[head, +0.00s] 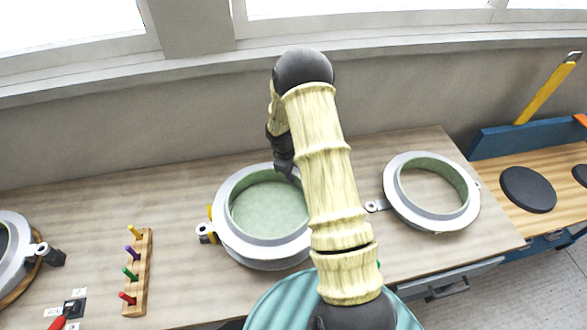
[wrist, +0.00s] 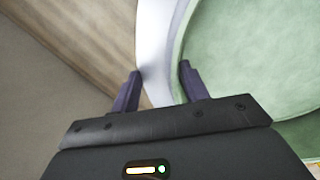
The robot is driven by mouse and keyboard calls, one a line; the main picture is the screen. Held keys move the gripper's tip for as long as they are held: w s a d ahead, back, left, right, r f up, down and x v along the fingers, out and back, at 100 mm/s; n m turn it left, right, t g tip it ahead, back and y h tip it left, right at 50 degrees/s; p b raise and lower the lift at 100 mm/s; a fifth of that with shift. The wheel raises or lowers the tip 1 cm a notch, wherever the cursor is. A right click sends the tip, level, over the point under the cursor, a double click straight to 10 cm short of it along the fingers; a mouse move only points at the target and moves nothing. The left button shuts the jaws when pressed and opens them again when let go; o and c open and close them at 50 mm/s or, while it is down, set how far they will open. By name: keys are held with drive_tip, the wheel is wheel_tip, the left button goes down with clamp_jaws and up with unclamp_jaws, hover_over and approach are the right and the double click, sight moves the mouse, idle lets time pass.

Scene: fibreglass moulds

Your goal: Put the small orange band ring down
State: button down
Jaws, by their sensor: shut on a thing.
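A round pale grey ring with a green inside (head: 228,233) is at the middle of the bench, with a yellow-orange patch on its left side; I take it as the small orange band ring. My gripper (head: 291,174) is at its back rim, partly hidden by my arm. In the wrist view my gripper (wrist: 160,70) has one dark finger on each side of the pale rim (wrist: 157,45), shut on it. The green inside lies to the right. I cannot tell whether the ring touches the bench. No full orange band shows.
A similar ring (head: 392,200) lies on the bench (head: 400,260) to the right. A wooden rack of coloured pegs (head: 139,275) stands to the left, and another round mould (head: 15,285) is at the left edge. Bench is clear between the rack and the middle ring.

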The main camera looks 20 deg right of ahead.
drive_tip(key=c, duration=0.7)
unclamp_jaws()
drive_tip(key=shift+f, duration=0.1)
drive_tip(key=shift+v, duration=0.75)
drive_tip(key=b+v, duration=0.2)
drive_tip(key=v, duration=0.8)
drive_tip(key=shift+r, duration=0.35)
drive_tip(key=shift+s+a+r, duration=0.1)
drive_tip(key=shift+s, duration=0.05)
drive_tip(key=s+a+r+m+y, duration=0.1)
drive_tip(key=s+a+r+m, duration=0.1)
drive_tip(key=s, duration=0.5)
drive_tip(key=s+a+r+m+t, duration=0.1)
drive_tip(key=s+a+r+m, duration=0.2)
drive_tip(key=s, duration=0.4)
drive_tip(key=s+a+r+m+t+y, duration=0.1)
drive_tip(key=s+a+r+m, duration=0.1)
drive_tip(key=s, duration=0.5)
drive_tip(key=shift+s+a+r+m+y, duration=0.15)
drive_tip(key=shift+s+a+m+y, duration=0.15)
drive_tip(key=shift+a+m, duration=0.45)
